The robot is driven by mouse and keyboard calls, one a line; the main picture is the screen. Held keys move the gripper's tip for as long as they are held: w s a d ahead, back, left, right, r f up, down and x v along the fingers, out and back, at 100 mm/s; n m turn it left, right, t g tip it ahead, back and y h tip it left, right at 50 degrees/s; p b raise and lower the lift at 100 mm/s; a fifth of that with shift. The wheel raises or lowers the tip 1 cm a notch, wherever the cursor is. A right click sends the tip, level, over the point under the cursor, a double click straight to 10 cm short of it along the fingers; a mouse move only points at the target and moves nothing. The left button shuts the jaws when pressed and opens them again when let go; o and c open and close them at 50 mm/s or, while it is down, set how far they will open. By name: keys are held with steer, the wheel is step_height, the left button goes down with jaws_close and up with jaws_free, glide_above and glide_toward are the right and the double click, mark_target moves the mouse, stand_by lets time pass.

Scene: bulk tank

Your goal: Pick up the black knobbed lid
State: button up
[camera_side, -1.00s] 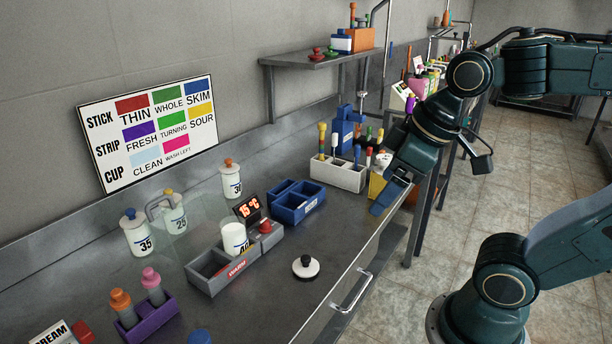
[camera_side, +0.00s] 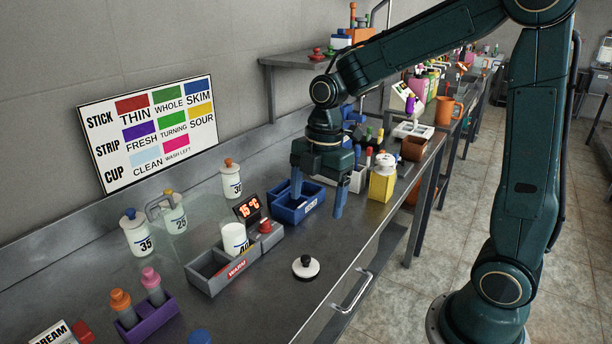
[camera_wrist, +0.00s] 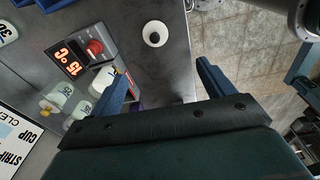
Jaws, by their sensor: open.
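The black knobbed lid (camera_side: 306,267) lies on the grey metal bench near its front edge, a white disc with a dark knob and dark rim. It also shows in the wrist view (camera_wrist: 155,33), at the top, beyond the fingertips. My gripper (camera_side: 317,206) is open and empty, with its blue fingers pointing down above the bench. In the side view it is up and to the right of the lid, in front of the blue bin (camera_side: 290,206). In the wrist view the open fingers (camera_wrist: 163,68) frame bare bench, and nothing is between them.
A grey warm tray (camera_side: 208,278) with a white cup (camera_side: 234,239), a red knob (camera_side: 265,227) and a temperature display (camera_side: 247,208) stands left of the lid. A drawer handle (camera_side: 350,292) juts from the bench front. Bare bench surrounds the lid.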

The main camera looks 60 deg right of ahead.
steer(key=shift+w+d+f+n+g, duration=0.2)
steer(key=shift+w+f+n, duration=0.35)
steer(key=shift+f+n, duration=0.2)
steer(key=shift+w+d+f+n+g, duration=0.1)
steer(key=shift+w+f+n+g, duration=0.1)
steer(key=shift+w+f+n, duration=0.5)
steer(key=shift+s+f, duration=0.15)
steer(key=shift+f, duration=0.05)
glide_above(306, 257)
steer(key=shift+d+f, duration=0.2)
steer(key=shift+f, duration=3.95)
steer(key=shift+f, duration=0.15)
steer(key=shift+a+f, duration=0.15)
steer(key=shift+f, duration=1.1)
steer(key=shift+a+f, duration=0.15)
steer(key=shift+f, duration=1.05)
steer(key=c, duration=1.1)
steer(key=shift+o, duration=0.2)
steer(key=shift+r, duration=0.1)
